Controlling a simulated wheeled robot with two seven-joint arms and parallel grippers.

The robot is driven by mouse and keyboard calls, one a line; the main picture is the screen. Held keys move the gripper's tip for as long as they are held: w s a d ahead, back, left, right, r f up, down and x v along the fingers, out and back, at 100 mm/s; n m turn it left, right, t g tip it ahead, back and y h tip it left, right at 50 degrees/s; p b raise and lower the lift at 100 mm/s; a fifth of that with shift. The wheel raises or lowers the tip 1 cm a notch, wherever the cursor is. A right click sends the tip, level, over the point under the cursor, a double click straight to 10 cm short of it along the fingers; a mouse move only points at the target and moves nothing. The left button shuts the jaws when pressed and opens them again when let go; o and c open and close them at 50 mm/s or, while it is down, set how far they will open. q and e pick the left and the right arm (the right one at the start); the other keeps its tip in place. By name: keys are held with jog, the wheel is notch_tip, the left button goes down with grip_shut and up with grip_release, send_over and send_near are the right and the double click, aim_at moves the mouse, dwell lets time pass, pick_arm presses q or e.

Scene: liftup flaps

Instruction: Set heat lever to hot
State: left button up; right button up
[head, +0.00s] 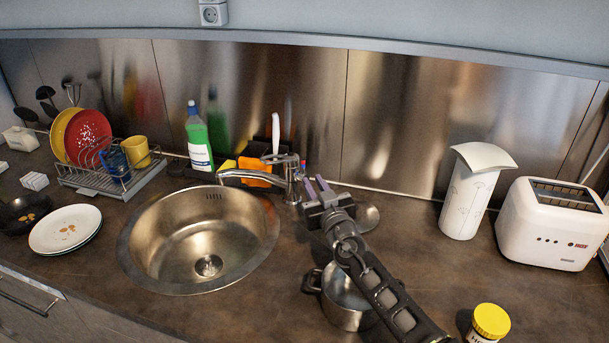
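The metal faucet (291,184) stands at the right rear edge of the round sink, with its spout reaching left over the bowl. Its heat lever (281,158) sits on top of the faucet body and points to the left. I cannot tell whether a finger touches the faucet.
The sink (205,240) is empty. A green bottle (199,138) and an orange sponge (255,172) stand behind the faucet. A paper towel roll (466,195) and a toaster (551,225) stand at right.

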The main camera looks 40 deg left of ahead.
aim_at(304, 166)
pick_arm(q)
jog(key=shift+a+r, duration=0.1)
jog(key=p+x, duration=0.2)
jog(key=x, duration=0.4)
jog(key=shift+w+a+p, duration=0.2)
jog(key=shift+p, duration=0.1)
jog(key=shift+w+a, duration=0.35)
jog(key=shift+a, duration=0.1)
grip_shut()
